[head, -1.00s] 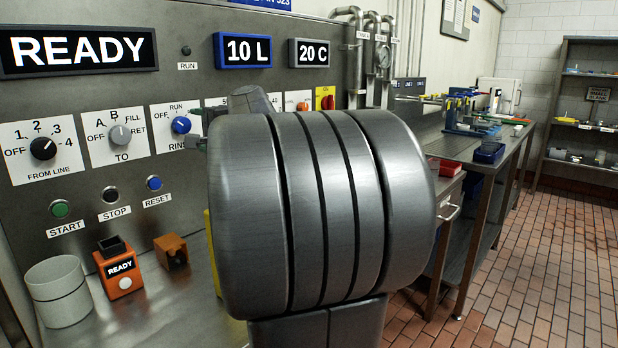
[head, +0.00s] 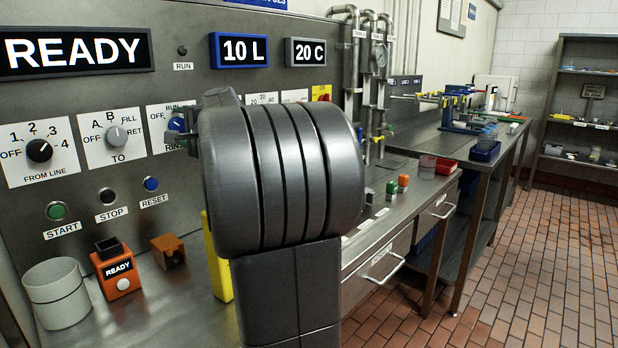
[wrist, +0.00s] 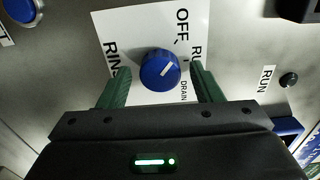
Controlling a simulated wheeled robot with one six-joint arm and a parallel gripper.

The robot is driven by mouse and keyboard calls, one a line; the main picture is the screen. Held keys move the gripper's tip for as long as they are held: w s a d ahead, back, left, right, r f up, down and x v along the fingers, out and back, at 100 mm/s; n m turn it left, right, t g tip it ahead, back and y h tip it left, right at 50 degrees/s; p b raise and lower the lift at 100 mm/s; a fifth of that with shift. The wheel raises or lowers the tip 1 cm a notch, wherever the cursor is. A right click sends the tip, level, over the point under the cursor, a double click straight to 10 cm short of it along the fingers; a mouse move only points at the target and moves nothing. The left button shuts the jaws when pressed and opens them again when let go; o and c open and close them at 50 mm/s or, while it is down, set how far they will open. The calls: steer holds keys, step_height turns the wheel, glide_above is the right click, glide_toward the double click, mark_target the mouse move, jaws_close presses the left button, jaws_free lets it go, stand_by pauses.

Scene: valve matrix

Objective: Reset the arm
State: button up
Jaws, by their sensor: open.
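My gripper (wrist: 160,82) is open. In the wrist view its two green fingers stand on either side of the blue rotary knob (wrist: 160,68), with visible gaps. The knob's white mark points to the upper right in that view, toward the OFF and RUN lettering. In the head view this knob (head: 177,124) is partly hidden by my gripper and arm. My grey arm covers the middle of the head view. The display reads READY (head: 76,52).
Left of my arm are the FROM LINE knob (head: 39,150), TO knob (head: 116,138), and START (head: 57,211), STOP (head: 107,196) and RESET (head: 151,184) buttons. A white cup (head: 57,293) and orange READY box (head: 117,270) stand below. The floor at right is clear.

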steer(key=b+v, duration=0.1)
steer(key=v, duration=1.3)
steer(key=p+x, duration=0.1)
steer(key=x, duration=1.3)
steer(key=shift+w+a+r+p, duration=0.15)
steer(key=shift+r+p, duration=0.05)
steer(key=shift+p, duration=0.2)
steer(key=m+p, duration=0.2)
steer(key=shift+r+m+p, duration=0.1)
steer(key=shift+m+p, duration=0.2)
steer(key=shift+p, duration=0.1)
steer(key=m+p, duration=0.3)
steer(key=p, duration=0.1)
steer(key=shift+m, duration=0.4)
steer(key=m+p, duration=0.3)
steer(key=p, duration=0.1)
steer(key=shift+p, duration=0.3)
steer(key=m+p, duration=0.2)
steer(key=p, duration=0.1)
steer(key=m+p, duration=0.2)
steer(key=p, duration=0.1)
steer(key=shift+f+m, duration=0.2)
steer(key=shift+m, duration=0.1)
steer(key=m+p, duration=0.4)
steer(key=p, duration=0.3)
steer(key=shift+s, duration=0.2)
steer(key=shift+f+m+p, duration=0.15)
steer(key=shift+m+p, duration=0.55)
steer(key=shift+p, duration=0.3)
